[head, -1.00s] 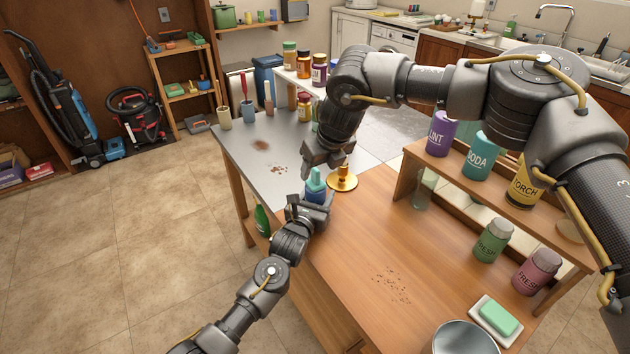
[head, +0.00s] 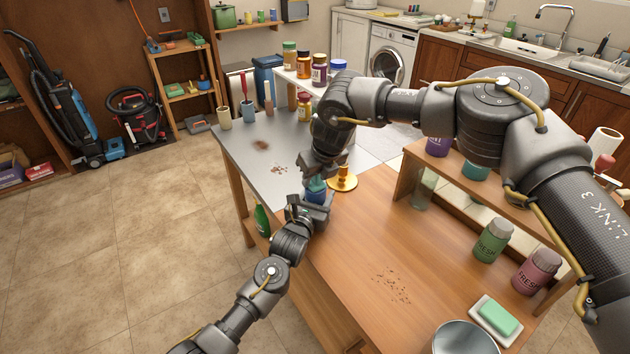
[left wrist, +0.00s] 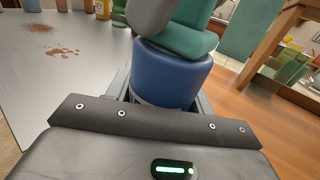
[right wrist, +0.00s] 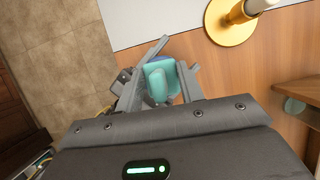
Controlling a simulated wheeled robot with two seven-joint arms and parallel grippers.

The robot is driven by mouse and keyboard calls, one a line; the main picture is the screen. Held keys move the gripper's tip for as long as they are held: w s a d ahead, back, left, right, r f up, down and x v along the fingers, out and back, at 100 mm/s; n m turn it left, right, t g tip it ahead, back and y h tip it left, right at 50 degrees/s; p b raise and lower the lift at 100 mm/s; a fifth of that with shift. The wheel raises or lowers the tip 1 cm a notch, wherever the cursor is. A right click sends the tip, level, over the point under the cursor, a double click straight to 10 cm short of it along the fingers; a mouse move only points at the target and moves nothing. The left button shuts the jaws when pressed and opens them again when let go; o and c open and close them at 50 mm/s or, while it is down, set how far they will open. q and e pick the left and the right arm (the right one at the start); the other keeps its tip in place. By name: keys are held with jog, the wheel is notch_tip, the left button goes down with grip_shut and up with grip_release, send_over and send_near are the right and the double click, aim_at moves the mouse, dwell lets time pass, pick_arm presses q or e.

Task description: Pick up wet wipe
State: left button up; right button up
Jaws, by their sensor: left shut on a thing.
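A blue container (head: 315,196) with a teal top stands near where the grey and wooden parts of the table meet; nothing readable marks it as the wet wipe. My left gripper (head: 310,207) is shut on its blue body, which fills the left wrist view (left wrist: 172,75). My right gripper (head: 318,180) hangs directly over it, pointing down. In the right wrist view the right fingers are apart, one on each side of the teal top (right wrist: 160,80). I cannot tell whether they touch it. In the head view the right gripper hides most of the top.
A gold-based stand (head: 343,183) is close to the right of the container. A wooden shelf (head: 408,178) with jars stands on the right. Green (head: 491,241) and pink (head: 536,271) jars and a soap dish (head: 496,318) are nearer. The wooden tabletop's middle is clear apart from crumbs.

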jog(key=shift+c, duration=1.4)
notch_tip(320, 180, up, 10)
jog(key=shift+r, duration=0.1)
pick_arm(q)
jog(key=o, duration=1)
